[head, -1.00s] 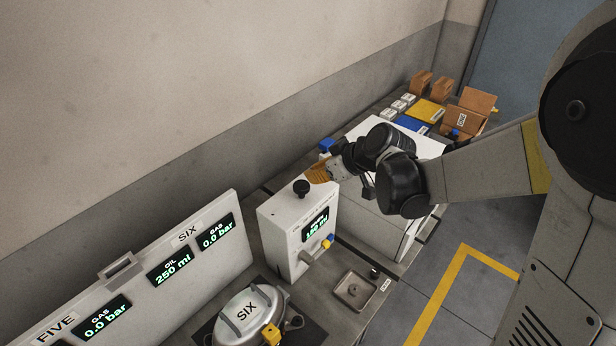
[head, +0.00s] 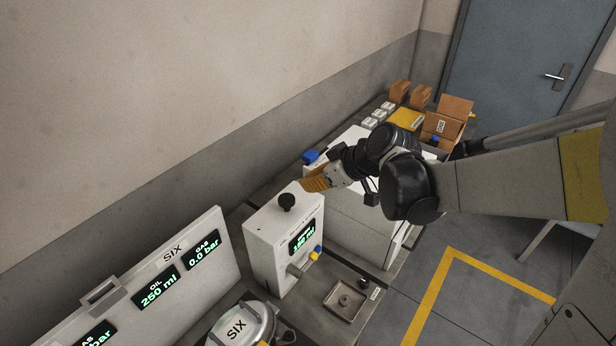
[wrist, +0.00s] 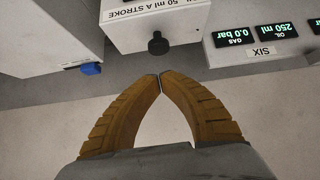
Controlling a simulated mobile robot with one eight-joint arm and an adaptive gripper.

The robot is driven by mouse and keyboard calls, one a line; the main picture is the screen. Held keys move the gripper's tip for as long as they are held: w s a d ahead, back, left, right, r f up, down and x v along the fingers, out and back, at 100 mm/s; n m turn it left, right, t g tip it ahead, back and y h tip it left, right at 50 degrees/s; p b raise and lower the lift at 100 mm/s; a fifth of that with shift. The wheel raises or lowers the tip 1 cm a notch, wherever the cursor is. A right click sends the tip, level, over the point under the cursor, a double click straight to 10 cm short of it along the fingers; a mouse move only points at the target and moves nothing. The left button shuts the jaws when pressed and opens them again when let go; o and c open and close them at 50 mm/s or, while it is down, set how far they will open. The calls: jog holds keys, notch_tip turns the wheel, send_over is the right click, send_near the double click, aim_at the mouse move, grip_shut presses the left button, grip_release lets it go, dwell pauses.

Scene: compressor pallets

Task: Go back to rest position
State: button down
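My gripper (head: 308,185) is at the end of my arm, just behind and right of the black knob (head: 287,202) on the white oil dispenser (head: 268,245) in the head view. In the wrist view, the orange fingers of my gripper (wrist: 160,78) meet at their tips with nothing between them. The wrist view is upside down and shows the black knob (wrist: 158,43) beyond the fingertips, apart from them. The dispenser's lit display in the head view is too blurred to read surely.
A panel marked SIX (head: 170,275) reads oil 250 ml, gas 0.0 bar. A compressor marked SIX (head: 243,328) stands before it. A small square tray (head: 344,300) is right of the dispenser. Cardboard boxes (head: 447,122) stand at the back, near a blue door (head: 530,60).

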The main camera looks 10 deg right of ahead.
jog(key=s+d+f+m+h+b, duration=0.3)
jog(key=s+d+f+m+b, duration=0.1)
jog(key=s+f+b, duration=0.6)
jog(key=s+d+f+m+h+b, duration=0.3)
jog(key=s+d+f+m+b, duration=0.2)
jog(key=s+f+b, duration=0.5)
jog(key=s+d+b, duration=0.1)
jog(key=b, duration=0.3)
jog(key=shift+f, duration=0.4)
jog(key=shift+w+d, duration=0.1)
dwell(0.6)
